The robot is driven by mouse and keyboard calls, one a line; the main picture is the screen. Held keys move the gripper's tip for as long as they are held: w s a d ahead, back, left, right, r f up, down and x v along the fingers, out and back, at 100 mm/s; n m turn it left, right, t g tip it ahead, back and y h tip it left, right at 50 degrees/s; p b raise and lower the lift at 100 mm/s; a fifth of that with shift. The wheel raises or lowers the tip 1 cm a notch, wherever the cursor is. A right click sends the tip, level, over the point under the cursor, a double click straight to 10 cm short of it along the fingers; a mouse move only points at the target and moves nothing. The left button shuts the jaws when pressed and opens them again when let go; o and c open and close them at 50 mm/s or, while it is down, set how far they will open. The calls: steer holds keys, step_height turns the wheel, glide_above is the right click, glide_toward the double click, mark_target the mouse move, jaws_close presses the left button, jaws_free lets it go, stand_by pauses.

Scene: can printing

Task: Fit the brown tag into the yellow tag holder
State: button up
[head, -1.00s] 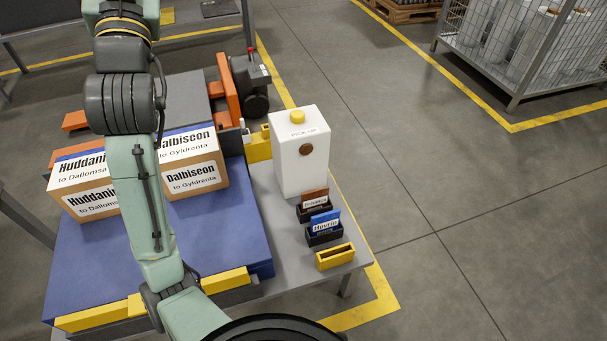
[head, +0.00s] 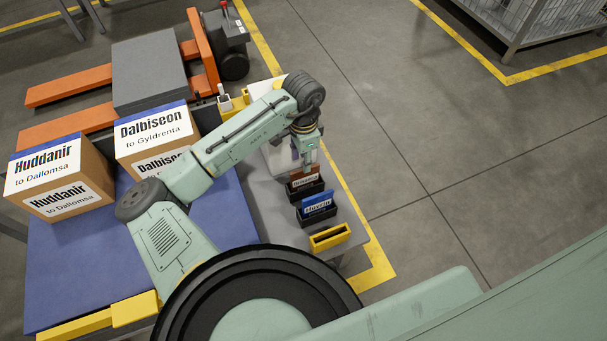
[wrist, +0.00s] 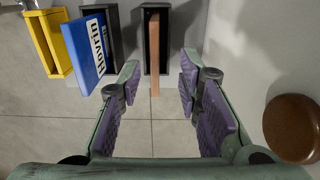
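The brown tag (head: 304,181) stands in a black holder, behind the blue tag (head: 318,205) in its own black holder. In the wrist view the brown tag (wrist: 154,52) shows edge-on, ahead of and between my gripper's fingers. My gripper (wrist: 160,85) is open and empty; I cannot tell how far its fingertips are from the tag. In the head view my gripper (head: 305,160) is right above the brown tag. The yellow tag holder (head: 330,237) is empty at the table's front right corner; it also shows at the left of the wrist view (wrist: 45,45).
The white pick-up box is mostly hidden behind my arm; its round brown button (wrist: 292,128) is close to my gripper's right side. Two labelled cartons (head: 60,178) sit to the left on the blue surface (head: 95,270). Open floor lies right of the grey table (head: 270,215).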

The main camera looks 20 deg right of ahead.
mark_target(305, 175)
steer(key=f, duration=0.2)
steer(key=f+p, duration=0.1)
steer(key=f, duration=0.4)
steer(key=shift+s+d+f, duration=0.15)
steer(key=shift+s+f, duration=0.15)
steer(key=shift+f, duration=0.05)
jaws_close()
